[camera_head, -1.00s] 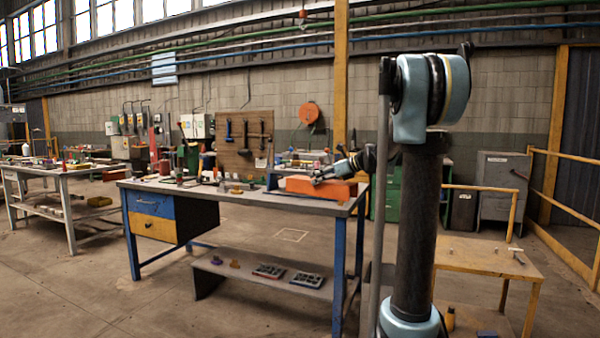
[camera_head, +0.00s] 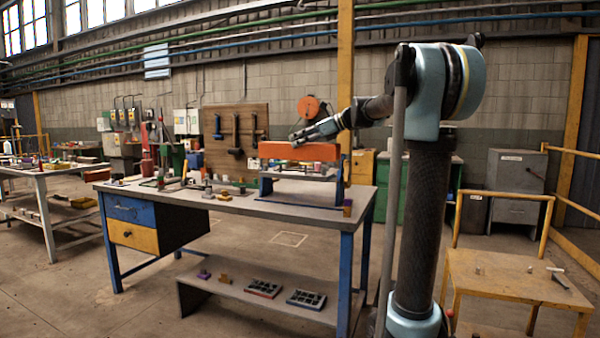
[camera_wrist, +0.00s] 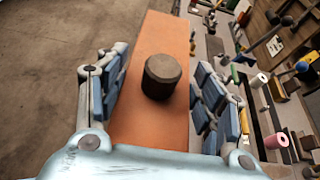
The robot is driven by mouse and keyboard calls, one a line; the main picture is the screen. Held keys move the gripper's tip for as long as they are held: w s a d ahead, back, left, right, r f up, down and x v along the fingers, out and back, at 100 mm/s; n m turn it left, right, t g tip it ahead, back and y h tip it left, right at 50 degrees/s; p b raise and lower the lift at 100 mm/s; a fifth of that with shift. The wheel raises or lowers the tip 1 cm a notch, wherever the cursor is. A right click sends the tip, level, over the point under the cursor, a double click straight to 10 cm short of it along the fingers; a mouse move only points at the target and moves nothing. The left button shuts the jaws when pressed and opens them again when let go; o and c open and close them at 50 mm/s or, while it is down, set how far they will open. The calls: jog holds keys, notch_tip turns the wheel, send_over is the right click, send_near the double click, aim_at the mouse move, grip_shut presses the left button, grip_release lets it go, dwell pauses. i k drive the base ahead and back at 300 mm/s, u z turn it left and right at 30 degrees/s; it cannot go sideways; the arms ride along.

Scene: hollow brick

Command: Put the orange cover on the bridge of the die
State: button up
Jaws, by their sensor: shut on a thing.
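The orange cover (camera_head: 298,151) is a long block, held level above the workbench. My gripper (camera_head: 312,135) is shut on it from above. In the wrist view the cover (camera_wrist: 150,118) runs between the two blue-padded fingers, with a dark round knob (camera_wrist: 161,76) on its top.
The workbench (camera_head: 235,205) holds tools and small parts left of the stand. A pegboard with hammers (camera_head: 235,143) stands behind it. A low yellow table (camera_head: 510,280) is at right. The bench's front right top is mostly clear.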

aim_at(301, 170)
jog(key=i, duration=1.1)
